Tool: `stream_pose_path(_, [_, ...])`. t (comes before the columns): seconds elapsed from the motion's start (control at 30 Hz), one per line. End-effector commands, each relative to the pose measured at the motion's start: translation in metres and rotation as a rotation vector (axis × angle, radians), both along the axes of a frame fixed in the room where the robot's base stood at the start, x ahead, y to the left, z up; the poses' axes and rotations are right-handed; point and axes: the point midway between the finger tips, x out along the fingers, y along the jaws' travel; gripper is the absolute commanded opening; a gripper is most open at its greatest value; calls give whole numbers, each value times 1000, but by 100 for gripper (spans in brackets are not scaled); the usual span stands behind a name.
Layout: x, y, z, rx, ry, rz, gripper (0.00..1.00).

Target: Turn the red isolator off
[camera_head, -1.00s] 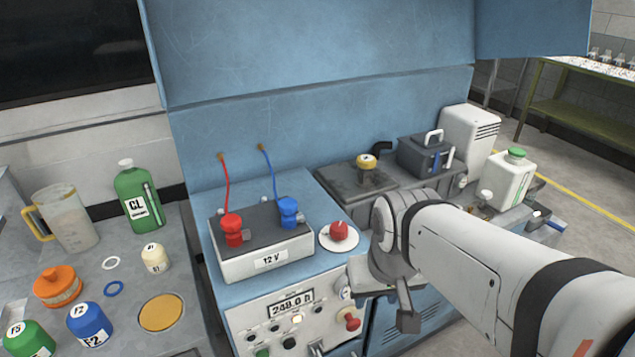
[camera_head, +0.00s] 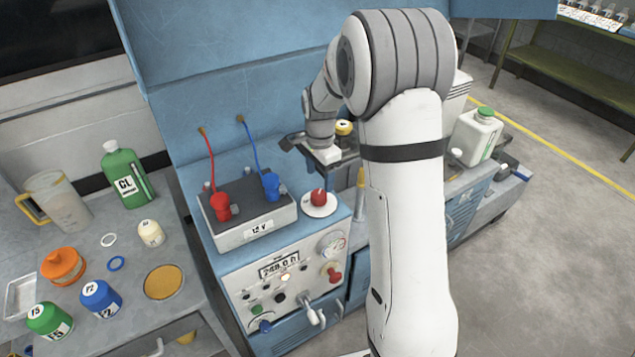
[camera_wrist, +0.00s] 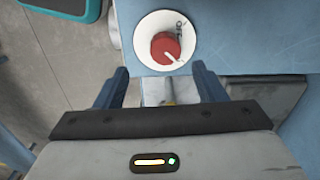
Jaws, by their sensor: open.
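The red isolator (camera_head: 318,197) is a red rotary knob on a white round plate, on the blue cabinet top beside the battery box. In the wrist view the red isolator (camera_wrist: 166,47) lies just beyond my fingertips, near the top. Its white pointer line slants to the lower right. Lettering that appears to read OFF is at the plate's upper right. My gripper (camera_wrist: 160,84) is open and empty, its two dark blue fingers apart and not around the knob. In the head view my gripper (camera_head: 291,142) is partly hidden, behind and above the knob.
The battery box (camera_head: 248,230) with red and blue terminals stands left of the knob. The panel (camera_head: 285,285) below carries a gauge, a red knob and a lever. A left bench holds bottles and a jug (camera_head: 57,203). A white jug (camera_head: 477,135) stands at the right.

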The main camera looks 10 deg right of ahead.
Motion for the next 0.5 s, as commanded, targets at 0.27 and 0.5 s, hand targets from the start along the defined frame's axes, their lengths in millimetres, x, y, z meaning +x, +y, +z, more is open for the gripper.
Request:
stream_pose_path(0.27, [10, 0, -24, 0, 14, -64, 64])
stream_pose_path(0.5, [9, -1, -63, 0, 15, -62, 64])
